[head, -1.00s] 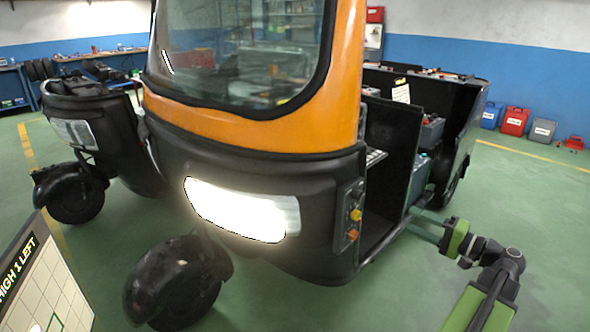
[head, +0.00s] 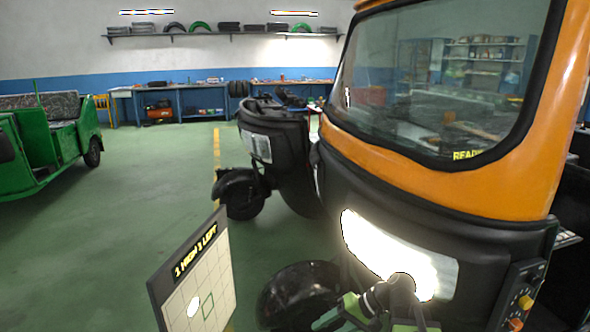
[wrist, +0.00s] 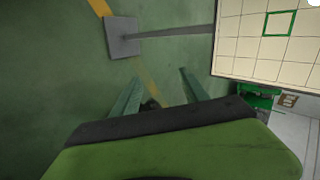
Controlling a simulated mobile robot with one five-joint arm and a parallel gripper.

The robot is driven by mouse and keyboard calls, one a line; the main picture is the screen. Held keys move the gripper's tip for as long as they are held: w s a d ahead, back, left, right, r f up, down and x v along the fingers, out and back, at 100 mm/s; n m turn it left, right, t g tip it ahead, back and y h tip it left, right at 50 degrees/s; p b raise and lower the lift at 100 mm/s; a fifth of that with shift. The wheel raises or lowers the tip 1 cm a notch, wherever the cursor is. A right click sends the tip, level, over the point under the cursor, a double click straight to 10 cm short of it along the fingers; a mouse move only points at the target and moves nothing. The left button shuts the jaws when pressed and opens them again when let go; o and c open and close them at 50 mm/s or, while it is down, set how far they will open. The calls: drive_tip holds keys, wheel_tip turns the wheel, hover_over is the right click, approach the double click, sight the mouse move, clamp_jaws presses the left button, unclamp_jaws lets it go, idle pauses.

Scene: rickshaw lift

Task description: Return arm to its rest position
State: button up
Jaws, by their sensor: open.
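My arm (head: 392,295) shows at the bottom of the head view, folded in front of the orange and black rickshaw (head: 440,200). It overlaps the lower part of the lit headlight (head: 385,250) in the picture. In the wrist view my gripper (wrist: 158,82) has two green fingers spread apart. Nothing is held. The fingertips are not clear in the head view.
A grid board (head: 200,290) reading "1 HIGH 1 LEFT" stands close at lower left; its base plate (wrist: 122,37) shows in the wrist view. A black rickshaw front (head: 275,150) stands behind. A green vehicle (head: 45,140) is far left. Open floor (head: 120,210) lies between.

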drive_tip(key=s+a+f+n+g+h, duration=0.1)
drive_tip(key=s+a+f+h, duration=0.2)
drive_tip(key=f, duration=0.1)
drive_tip(key=d+f+h, duration=0.3)
drive_tip(key=d+h, duration=0.2)
drive_tip(key=d, duration=0.3)
wheel_tip(320, 180, up, 23)
drive_tip(key=d+h+p, duration=0.1)
drive_tip(key=p, duration=2.1)
drive_tip(key=shift+d+f+p, duration=0.15)
drive_tip(key=shift+d+p, duration=0.1)
drive_tip(key=shift+p, duration=0.05)
drive_tip(key=shift+f, duration=0.1)
